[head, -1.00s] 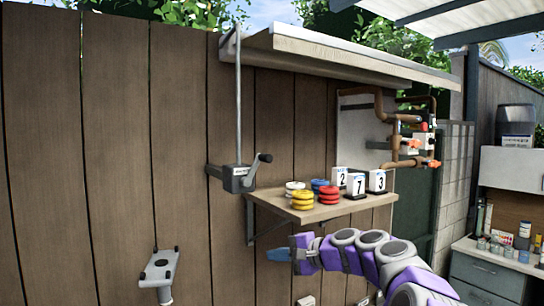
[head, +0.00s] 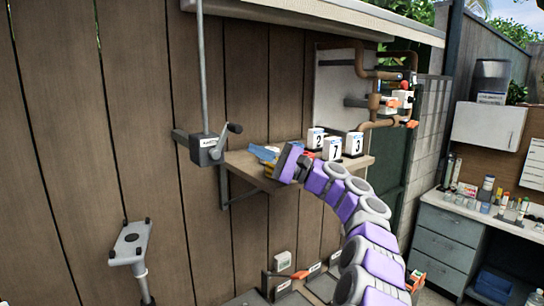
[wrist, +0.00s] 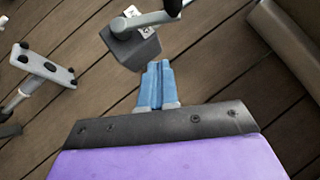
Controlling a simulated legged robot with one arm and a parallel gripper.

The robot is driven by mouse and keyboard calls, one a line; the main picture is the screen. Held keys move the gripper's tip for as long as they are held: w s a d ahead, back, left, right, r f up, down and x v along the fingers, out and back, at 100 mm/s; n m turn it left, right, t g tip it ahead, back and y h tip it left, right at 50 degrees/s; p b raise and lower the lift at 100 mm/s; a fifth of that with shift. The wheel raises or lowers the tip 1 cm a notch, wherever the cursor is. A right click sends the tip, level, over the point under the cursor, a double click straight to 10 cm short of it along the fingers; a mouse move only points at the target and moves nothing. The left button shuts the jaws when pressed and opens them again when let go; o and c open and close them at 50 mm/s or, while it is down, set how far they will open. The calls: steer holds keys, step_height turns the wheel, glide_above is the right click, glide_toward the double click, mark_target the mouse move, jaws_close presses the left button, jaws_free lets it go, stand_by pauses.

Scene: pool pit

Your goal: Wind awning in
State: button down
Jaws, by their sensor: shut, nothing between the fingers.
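The winder box (head: 205,149) is a grey block on the fence with a crank handle (head: 231,129) on its right side. A thin rod (head: 200,70) runs up from it to the pale awning-like panel (head: 310,16) at the top. My gripper (head: 262,153) has blue fingers, shut and empty, to the right of the box and apart from the crank in the head view. In the wrist view the shut fingers (wrist: 157,82) point at the winder box (wrist: 136,47). The crank (wrist: 150,18) shows above it, its grip cut off by the top edge.
A post with a flat plate (head: 132,242) stands lower left. Copper pipes (head: 365,70) and a drawer cabinet (head: 440,245) are to the right.

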steer(key=a+r, duration=0.1)
steer(key=s+a+r, duration=0.1)
steer(key=a, duration=0.1)
steer(key=a+r, duration=0.1)
steer(key=shift+s+a, duration=0.2)
steer(key=shift+a, duration=0.1)
steer(key=shift+d, duration=0.2)
steer(key=shift+s+r, duration=0.1)
